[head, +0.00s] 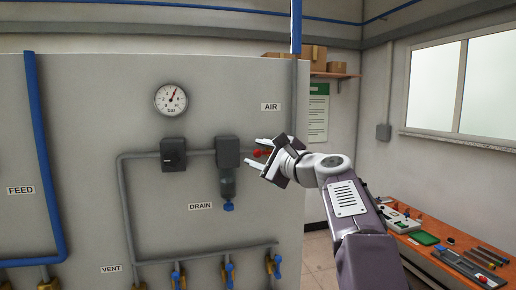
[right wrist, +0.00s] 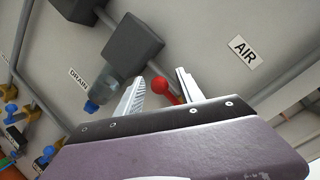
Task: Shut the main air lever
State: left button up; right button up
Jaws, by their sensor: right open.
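The main air lever has a red round knob (head: 257,153), on the pipe under the AIR label (head: 271,107), right of a dark filter unit (head: 228,152). In the right wrist view the red knob (right wrist: 159,84) and part of its red handle show between my fingers. The rest of the lever is hidden behind my gripper. My right gripper (head: 256,152) is open, one finger above and one below the knob in the head view. It also shows in the right wrist view (right wrist: 158,76). I cannot tell whether a finger touches the lever. My left gripper is not in view.
A pressure gauge (head: 171,99) and grey pipes are on the panel (head: 90,110). Several blue-handled valves (head: 229,271) line the lower pipe. A blue pipe (head: 296,30) rises at the panel's right edge. An orange bench (head: 424,254) with tools stands at right.

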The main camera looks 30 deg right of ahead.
jog(key=shift+s, duration=0.1)
jog(key=shift+a, duration=0.1)
grip_shut()
jog(key=shift+f, duration=0.15)
dwell(1.1)
